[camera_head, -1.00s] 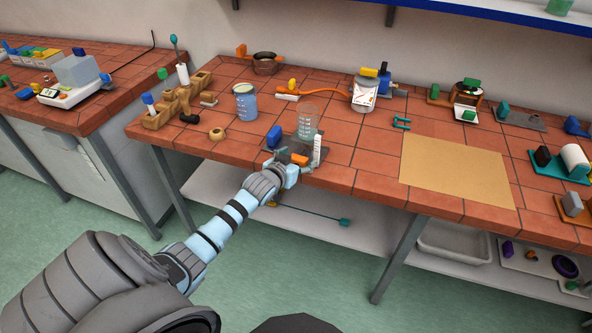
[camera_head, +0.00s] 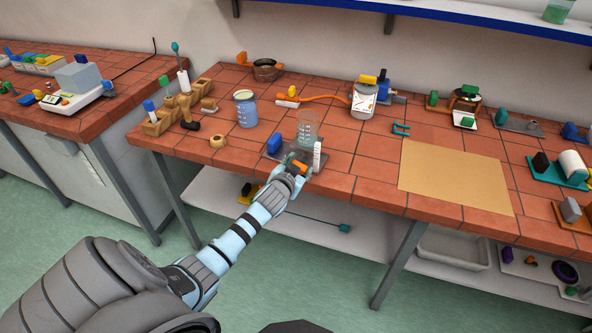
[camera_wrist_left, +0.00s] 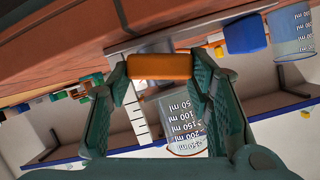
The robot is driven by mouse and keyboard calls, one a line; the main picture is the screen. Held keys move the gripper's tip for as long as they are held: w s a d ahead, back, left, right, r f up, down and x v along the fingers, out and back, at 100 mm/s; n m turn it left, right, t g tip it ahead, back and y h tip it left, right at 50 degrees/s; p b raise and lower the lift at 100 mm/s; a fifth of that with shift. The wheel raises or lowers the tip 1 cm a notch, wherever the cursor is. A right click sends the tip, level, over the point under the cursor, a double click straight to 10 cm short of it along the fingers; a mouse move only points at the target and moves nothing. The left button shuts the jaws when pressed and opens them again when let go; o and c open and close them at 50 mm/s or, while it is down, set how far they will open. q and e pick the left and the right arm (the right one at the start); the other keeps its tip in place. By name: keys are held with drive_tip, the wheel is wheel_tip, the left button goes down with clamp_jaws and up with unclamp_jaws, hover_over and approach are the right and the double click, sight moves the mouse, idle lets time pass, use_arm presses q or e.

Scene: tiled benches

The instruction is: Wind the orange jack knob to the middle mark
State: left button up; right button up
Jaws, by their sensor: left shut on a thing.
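The orange jack knob (camera_head: 299,168) is at the front of a small grey jack by the bench's front edge. My left gripper (camera_head: 296,167) reaches it from the front and is shut on it. In the left wrist view the orange knob (camera_wrist_left: 160,66) is an orange bar between the two green fingertips. A white marked scale strip (camera_head: 317,157) stands upright to the right of the knob; it also shows in the wrist view (camera_wrist_left: 137,118). A clear beaker (camera_head: 308,128) stands above the jack. The jack's height against the marks is unclear. My right gripper is out of view.
A blue block (camera_head: 274,143) is just left of the jack. A tape roll (camera_head: 219,141) and a beaker of blue liquid (camera_head: 246,110) stand further left. A blue clamp (camera_head: 401,129) and a tan mat (camera_head: 455,176) lie to the right. Bench space between jack and mat is clear.

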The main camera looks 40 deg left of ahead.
use_arm(q)
drive_tip(key=shift+d+f+m+y+b, duration=0.15)
drive_tip(key=shift+f+m+y+b, duration=0.1)
drive_tip(key=shift+m+y+b, duration=0.5)
drive_tip(key=shift+m, duration=0.25)
drive_tip(key=shift+r, duration=0.15)
drive_tip(key=shift+w+d+f+m+y+b, duration=0.15)
drive_tip(key=shift+f+m+y+b, duration=0.3)
drive_tip(key=shift+m+b, duration=0.5)
drive_tip(key=shift+r+m+y, duration=0.15)
drive_tip(key=shift+m+y, duration=0.1)
drive_tip(key=shift+y, duration=0.05)
drive_tip(key=shift+r, duration=0.15)
